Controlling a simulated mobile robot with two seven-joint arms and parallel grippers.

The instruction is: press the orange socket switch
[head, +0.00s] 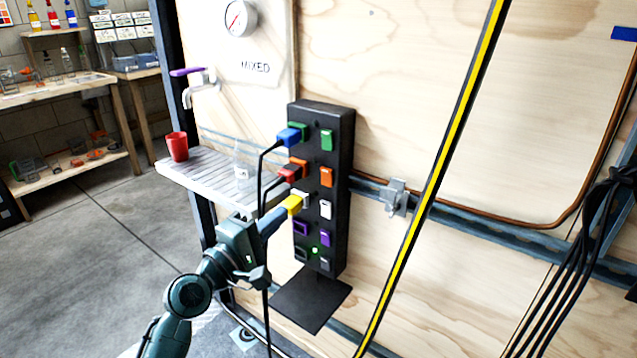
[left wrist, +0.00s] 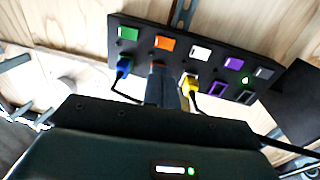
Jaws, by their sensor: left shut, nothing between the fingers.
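A black upright socket strip (head: 308,112) stands against the plywood wall. Its orange switch (head: 326,176) is second from the top in the right-hand column, below a green switch (head: 327,140) and above a white one (head: 325,209). In the left wrist view the orange switch (left wrist: 165,44) shows just beyond the fingertips. My left gripper (head: 281,215) is shut and empty, in front of the strip, low and left of the orange switch in the head view. In the left wrist view its fingers (left wrist: 163,88) mostly hide the red plug. I cannot tell whether they touch anything.
Blue (head: 288,136), red (head: 287,174) and yellow (head: 291,205) plugs with black cables stick out of the left column. Purple (head: 325,239) and grey switches sit lower, near a lit green light. A slatted shelf with a red cup (head: 177,146) is at left.

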